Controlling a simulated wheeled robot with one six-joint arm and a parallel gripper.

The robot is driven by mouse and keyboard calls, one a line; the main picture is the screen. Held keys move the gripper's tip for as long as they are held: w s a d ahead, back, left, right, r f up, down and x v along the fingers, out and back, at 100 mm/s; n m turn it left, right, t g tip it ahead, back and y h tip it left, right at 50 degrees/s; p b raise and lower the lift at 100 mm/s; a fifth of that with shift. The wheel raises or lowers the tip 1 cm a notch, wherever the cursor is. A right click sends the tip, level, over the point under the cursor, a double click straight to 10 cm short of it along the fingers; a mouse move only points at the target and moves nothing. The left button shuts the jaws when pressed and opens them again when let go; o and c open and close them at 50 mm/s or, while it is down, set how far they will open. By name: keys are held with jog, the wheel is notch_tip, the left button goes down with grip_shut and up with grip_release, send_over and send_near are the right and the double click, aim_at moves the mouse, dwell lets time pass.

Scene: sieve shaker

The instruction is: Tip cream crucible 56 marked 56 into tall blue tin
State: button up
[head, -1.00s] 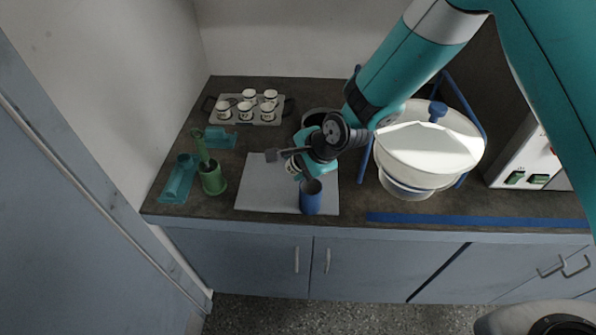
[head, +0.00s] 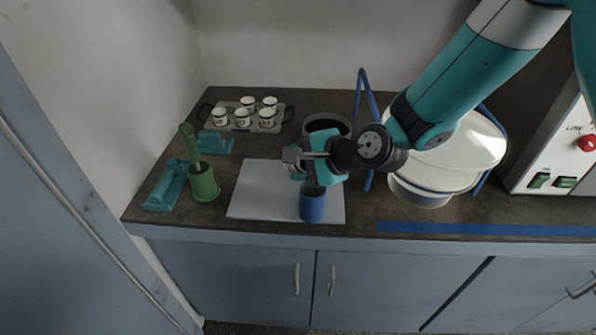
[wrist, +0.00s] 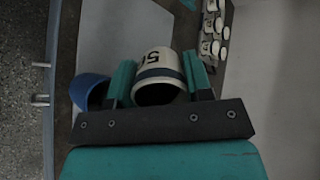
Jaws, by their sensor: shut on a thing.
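My gripper (head: 302,168) is shut on a cream crucible (wrist: 158,68) with a dark band, held between two teal fingers in the wrist view. Dark digits show on its side; a 5 is legible, the other digit is partly cut off. Its dark mouth faces the wrist camera, so the crucible looks tilted. In the head view the crucible (head: 291,158) is small, at the left of the gripper. The tall blue tin (head: 313,207) stands upright on the grey mat just below the gripper, its top partly hidden. The tin also shows left of the fingers in the wrist view (wrist: 90,88).
A rack (head: 284,117) with several cream crucibles stands at the back left. A green pot (head: 204,186) with a tool and teal holders (head: 166,186) are at the left. The grey mat (head: 258,190) is clear left of the tin.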

jog(key=shift+s+d+f+t+y+b, duration=0.2)
jog(key=shift+t+y+b, duration=0.7)
jog(key=shift+b, duration=3.05)
jog(key=shift+w+d+f+t+y+b, duration=0.1)
jog(key=shift+f+t+y+b, duration=0.3)
jog(key=shift+y+b, duration=2.2)
jog(key=t+b, duration=0.1)
jog(key=b, duration=0.6)
jog(key=t+b, duration=0.1)
jog(key=b, duration=0.6)
jog(key=shift+s+d+f, duration=0.1)
jog(key=shift+s+d, duration=0.15)
jog(key=y+b, duration=0.1)
jog(key=b, duration=0.1)
jog(key=shift+s+b, duration=0.1)
jog(key=shift+b, duration=0.2)
jog(key=shift+d+r+t+y+b, duration=0.1)
jog(key=shift+r+t+y+b, duration=0.25)
jog(key=shift+b, duration=0.45)
jog(key=p, duration=0.2)
jog(key=shift+r+p, duration=0.3)
jog(key=shift+r, duration=0.05)
jog(key=shift+a+h+p, duration=0.2)
jog(key=shift+h+p, duration=0.35)
jog(key=shift+p, duration=0.5)
